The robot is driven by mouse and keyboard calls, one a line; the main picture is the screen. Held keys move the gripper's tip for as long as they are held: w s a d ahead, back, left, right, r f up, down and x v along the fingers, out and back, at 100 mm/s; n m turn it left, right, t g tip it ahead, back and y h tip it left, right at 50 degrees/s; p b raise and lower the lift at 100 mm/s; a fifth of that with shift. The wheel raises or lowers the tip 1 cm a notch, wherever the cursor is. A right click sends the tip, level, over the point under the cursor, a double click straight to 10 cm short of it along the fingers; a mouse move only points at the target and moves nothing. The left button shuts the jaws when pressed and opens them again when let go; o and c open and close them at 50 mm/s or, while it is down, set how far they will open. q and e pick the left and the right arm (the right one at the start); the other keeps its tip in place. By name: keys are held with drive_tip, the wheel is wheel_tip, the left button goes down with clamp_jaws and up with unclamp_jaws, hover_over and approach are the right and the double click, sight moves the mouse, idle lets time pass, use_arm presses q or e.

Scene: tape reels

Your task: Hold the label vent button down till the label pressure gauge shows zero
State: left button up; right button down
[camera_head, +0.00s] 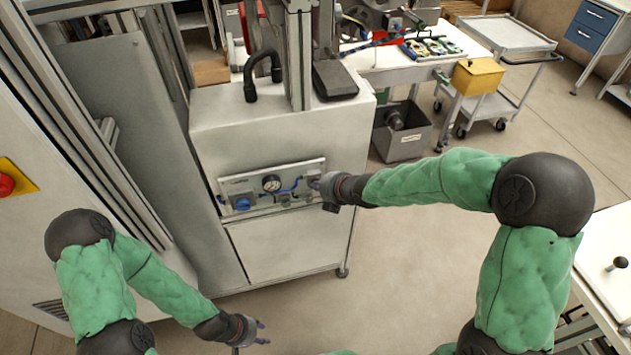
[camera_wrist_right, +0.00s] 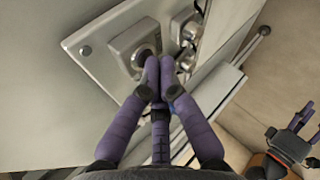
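The label panel (camera_head: 302,171) is a light plate on the front of the grey machine, with a round white pressure gauge (camera_head: 272,184). Its needle is too small to read. My right gripper (camera_head: 316,184) is at the panel's right end. In the right wrist view my right gripper (camera_wrist_right: 160,68) has its purple fingers closed together, tips at a round button-like part (camera_wrist_right: 143,57) on a raised square housing. Whether the tips touch or press it cannot be told. My left gripper (camera_head: 264,332) is open and empty, low in front of the machine.
A blue knob (camera_head: 242,204) sits on the panel left of the gauge. A red button on a yellow plate (camera_head: 8,184) is at far left. The floor in front is clear.

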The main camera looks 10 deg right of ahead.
drive_tip(key=shift+s, duration=0.1)
drive_tip(key=shift+s+b, duration=0.4)
drive_tip(key=shift+s, duration=0.3)
drive_tip(key=shift+s, duration=0.1)
drive_tip(key=shift+s+d+b, duration=0.1)
drive_tip(key=shift+s+b, duration=0.75)
drive_tip(key=shift+s, duration=1.55)
